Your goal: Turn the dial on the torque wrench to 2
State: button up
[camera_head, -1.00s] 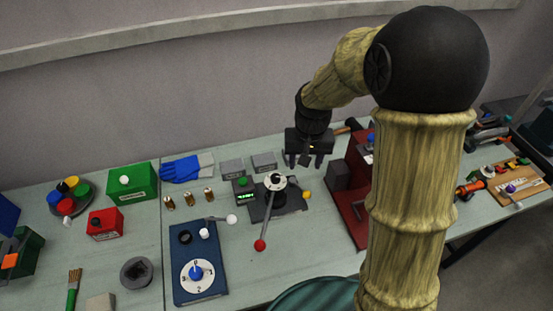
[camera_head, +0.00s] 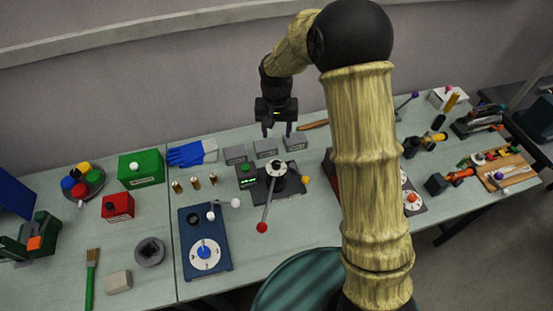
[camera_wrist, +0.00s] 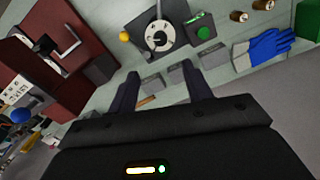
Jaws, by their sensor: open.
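A dark grey device (camera_head: 291,187) carries a white dial (camera_head: 276,169) with a dark centre, and a long lever with a red ball (camera_head: 262,228). The dial also shows in the wrist view (camera_wrist: 158,37), with dark marks around its rim. A blue panel (camera_head: 192,220) has another white dial (camera_head: 205,254) with a blue knob. I cannot tell for sure which device is the torque wrench; the dial settings are too small to read surely. My gripper (camera_head: 278,130) is open and empty, above and behind the grey device. In the wrist view its fingers (camera_wrist: 160,72) are apart.
Small grey blocks (camera_head: 266,148) stand behind the device, below my gripper. Brass pieces (camera_head: 195,183), a blue glove (camera_head: 187,155) and a green box (camera_head: 141,168) are to the left. A red machine (camera_wrist: 63,40) shows in the wrist view. My arm hides part of the table's right side.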

aim_at(277, 163)
notch_tip(277, 163, down, 15)
jog(key=p, duration=0.5)
jog(key=shift+a, duration=0.1)
jog(key=shift+f, duration=0.1)
jog(key=c, duration=1)
